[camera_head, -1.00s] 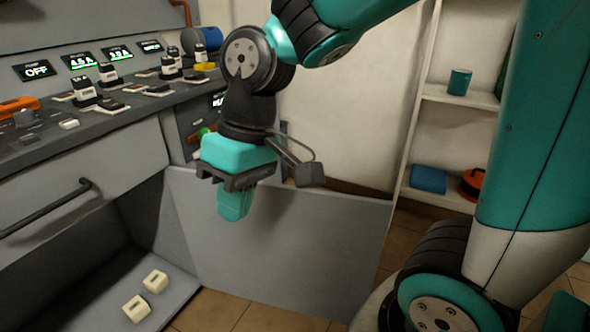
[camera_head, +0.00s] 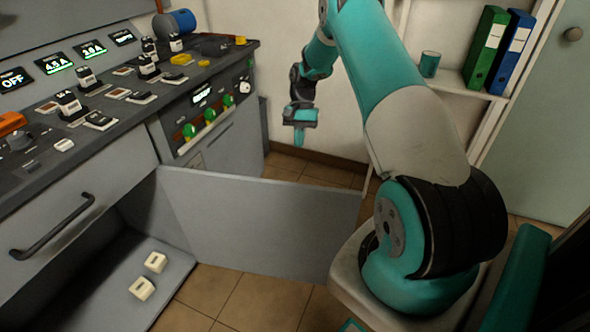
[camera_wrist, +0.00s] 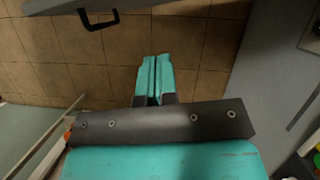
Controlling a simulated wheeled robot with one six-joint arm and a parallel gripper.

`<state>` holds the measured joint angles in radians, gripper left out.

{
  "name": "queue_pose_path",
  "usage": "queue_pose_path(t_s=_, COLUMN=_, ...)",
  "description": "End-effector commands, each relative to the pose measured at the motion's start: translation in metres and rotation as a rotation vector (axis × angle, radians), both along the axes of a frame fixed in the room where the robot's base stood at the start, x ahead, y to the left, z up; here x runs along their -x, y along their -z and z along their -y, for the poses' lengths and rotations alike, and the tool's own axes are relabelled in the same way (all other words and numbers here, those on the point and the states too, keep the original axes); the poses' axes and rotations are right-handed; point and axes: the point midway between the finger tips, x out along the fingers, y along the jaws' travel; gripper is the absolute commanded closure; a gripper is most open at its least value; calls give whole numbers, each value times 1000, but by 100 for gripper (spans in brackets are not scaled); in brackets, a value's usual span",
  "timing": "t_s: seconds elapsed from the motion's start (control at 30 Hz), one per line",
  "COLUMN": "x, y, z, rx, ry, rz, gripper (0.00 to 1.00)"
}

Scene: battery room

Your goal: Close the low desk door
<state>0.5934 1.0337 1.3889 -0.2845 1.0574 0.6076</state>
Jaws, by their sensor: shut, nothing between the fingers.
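The low desk door (camera_head: 265,222) is a flat grey panel. It stands swung out from the desk, and the low compartment (camera_head: 120,285) behind it is open. My gripper (camera_head: 299,141) hangs beyond the door's top edge in the head view, on the far side of the panel and apart from it. In the wrist view the teal fingers (camera_wrist: 154,78) are together and empty above brown floor tiles. A grey panel with a black handle (camera_wrist: 98,19) crosses the top of that view and looks like the door's outer side.
Two pale blocks (camera_head: 149,275) lie in the low compartment. The desk's control top (camera_head: 100,115) is at the left, above a drawer with a dark handle (camera_head: 52,228). A shelf with binders (camera_head: 485,48) stands at the back right. Tiled floor around the gripper is clear.

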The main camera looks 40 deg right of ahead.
Motion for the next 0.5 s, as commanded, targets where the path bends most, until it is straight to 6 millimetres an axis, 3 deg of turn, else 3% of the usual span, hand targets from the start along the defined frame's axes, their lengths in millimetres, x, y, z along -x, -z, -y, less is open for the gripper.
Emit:
queue_pose_path(t_s=0.33, x=16, y=70, z=-25, rx=-2, ry=-3, rz=-4, gripper=100)
queue_pose_path(t_s=0.5, x=30, y=68, z=-45, rx=-1, ry=-4, rz=-1, gripper=100)
